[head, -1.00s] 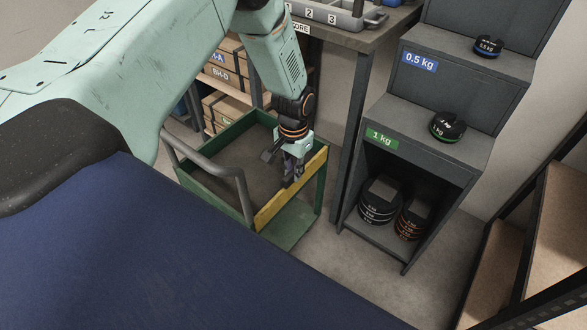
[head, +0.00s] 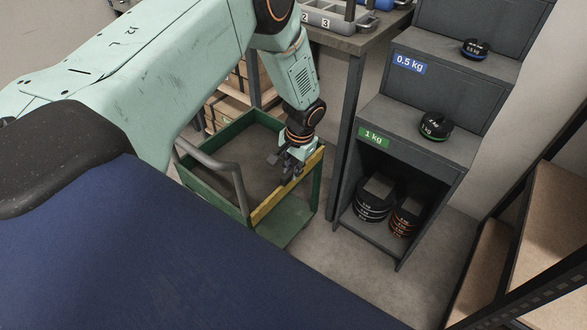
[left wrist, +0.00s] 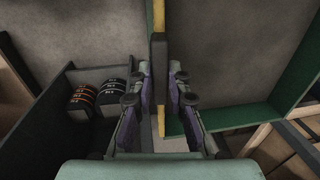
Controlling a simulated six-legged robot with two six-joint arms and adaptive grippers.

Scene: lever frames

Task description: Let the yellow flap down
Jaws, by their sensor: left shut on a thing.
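The yellow flap (head: 268,207) forms the near right side of the green cart (head: 222,137) in the head view. It stands roughly upright along the cart's edge. My left gripper (head: 290,174) is at the flap's top edge, right of its middle. In the left wrist view the flap (left wrist: 158,17) runs as a thin strip, with a dark piece (left wrist: 158,60) on its edge. The fingers of my left gripper (left wrist: 159,85) lie on both sides of it, shut on the flap. The exact contact is partly hidden. My right gripper is not in view.
A grey handle (head: 215,165) rises at the cart's left end. A workbench (head: 350,45) stands behind, and a dark stepped rack (head: 410,140) with weights (head: 436,127) stands to the right. Wooden shelves (head: 540,240) are at the far right. Bare floor (head: 340,265) lies in front of the rack.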

